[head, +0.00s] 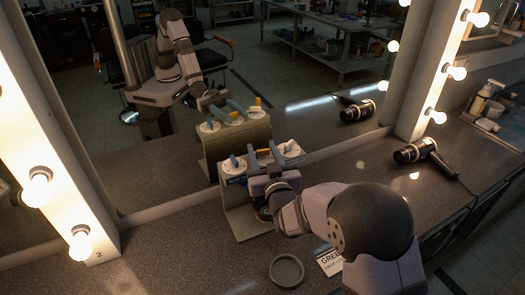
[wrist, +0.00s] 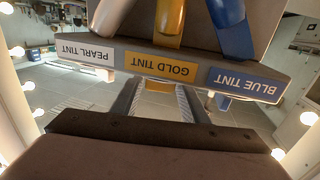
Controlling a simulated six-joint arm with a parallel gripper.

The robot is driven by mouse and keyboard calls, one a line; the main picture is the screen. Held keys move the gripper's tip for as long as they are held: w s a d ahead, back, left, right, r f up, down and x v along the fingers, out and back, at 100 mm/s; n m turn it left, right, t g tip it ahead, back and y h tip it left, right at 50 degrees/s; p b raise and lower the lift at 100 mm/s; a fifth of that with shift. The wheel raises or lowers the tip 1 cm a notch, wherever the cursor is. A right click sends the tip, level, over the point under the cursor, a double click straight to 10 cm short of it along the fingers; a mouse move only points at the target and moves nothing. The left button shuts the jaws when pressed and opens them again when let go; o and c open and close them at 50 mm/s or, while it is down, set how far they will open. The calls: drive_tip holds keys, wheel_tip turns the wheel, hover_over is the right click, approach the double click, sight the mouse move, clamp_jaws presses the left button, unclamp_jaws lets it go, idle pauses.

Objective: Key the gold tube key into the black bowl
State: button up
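A grey rack (head: 238,211) on the counter carries labelled tubes. The wrist view shows upside-down labels for pearl tint (wrist: 85,50), gold tint (wrist: 175,68) and blue tint (wrist: 245,84). A yellow piece (wrist: 158,85), apparently the gold tube key, shows just below the gold label. My gripper (wrist: 157,93) is open, with one finger on each side of the yellow piece and small gaps apparent. In the head view my gripper (head: 264,154) reaches the rack's upper part. A dark bowl (head: 286,270) stands on the counter in front of the rack. My wrist partly hides the rack's underside.
A card reading "GREE..." (head: 328,262) lies right of the bowl, partly behind my arm. A hair dryer (head: 425,152) lies farther right. A mirror (head: 150,180) stands behind the rack and reflects it. Lit bulbs (head: 80,243) line the mirror frame. The left counter is clear.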

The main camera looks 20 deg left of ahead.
drive_tip(key=c, duration=0.6)
drive_tip(key=shift+c, duration=0.2)
drive_tip(key=shift+h+b, duration=0.3)
drive_tip(key=shift+b, duration=0.05)
drive_tip(key=shift+a+r+m+t+h+b, duration=0.1)
drive_tip(key=shift+m+t+h+b, duration=0.45)
drive_tip(key=shift+m+t+h, duration=0.3)
drive_tip(key=shift+r+m+t+h, duration=0.15)
drive_tip(key=shift+m+t+h, duration=0.3)
drive_tip(key=shift+m+h, duration=1)
drive_tip(key=shift+h, duration=0.9)
drive_tip(key=o, duration=1.1)
